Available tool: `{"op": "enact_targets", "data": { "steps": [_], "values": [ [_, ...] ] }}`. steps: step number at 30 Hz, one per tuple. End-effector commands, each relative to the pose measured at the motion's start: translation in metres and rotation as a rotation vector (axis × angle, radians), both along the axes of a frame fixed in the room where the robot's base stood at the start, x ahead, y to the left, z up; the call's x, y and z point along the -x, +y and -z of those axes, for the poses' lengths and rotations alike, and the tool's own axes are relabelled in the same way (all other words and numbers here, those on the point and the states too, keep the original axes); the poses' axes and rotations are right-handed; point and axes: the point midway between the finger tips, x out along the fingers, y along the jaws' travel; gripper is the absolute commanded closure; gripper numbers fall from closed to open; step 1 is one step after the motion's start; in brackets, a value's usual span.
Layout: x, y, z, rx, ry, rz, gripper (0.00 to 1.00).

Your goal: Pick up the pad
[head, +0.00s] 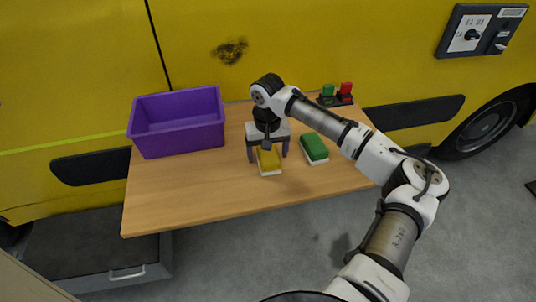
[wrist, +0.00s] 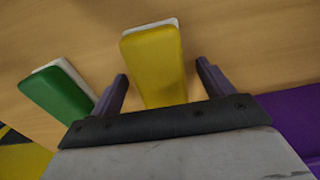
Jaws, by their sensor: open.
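A yellow pad (head: 269,157) with a white underside lies on the wooden table. My gripper (head: 268,156) is over it, with one finger on each side. In the wrist view the yellow pad (wrist: 153,62) lies between the two open fingers of my gripper (wrist: 161,82), with gaps to both. I cannot tell how high the fingertips are above the table. A green pad (head: 314,147) with a white underside lies to the right in the head view. The green pad also shows at the left of the wrist view (wrist: 55,95).
A purple bin (head: 178,142) stands at the table's left. At the back right, a dark holder (head: 336,100) carries a green and a red item. A yellow vehicle (head: 330,50) is behind the table (head: 190,192). The table's front left is clear.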

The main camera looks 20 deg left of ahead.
Motion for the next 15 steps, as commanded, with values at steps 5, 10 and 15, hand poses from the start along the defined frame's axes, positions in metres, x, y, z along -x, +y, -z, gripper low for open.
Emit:
{"op": "enact_targets", "data": {
  "steps": [5, 10, 15],
  "values": [
    [-0.0002, 0.0000, 0.0012, -0.001, -0.001, 0.000, 0.20],
    [-0.0003, 0.0001, 0.0010, -0.001, -0.001, 0.001, 0.37],
    [-0.0003, 0.0002, 0.0008, -0.001, -0.001, 0.001, 0.59]
  ]
}}
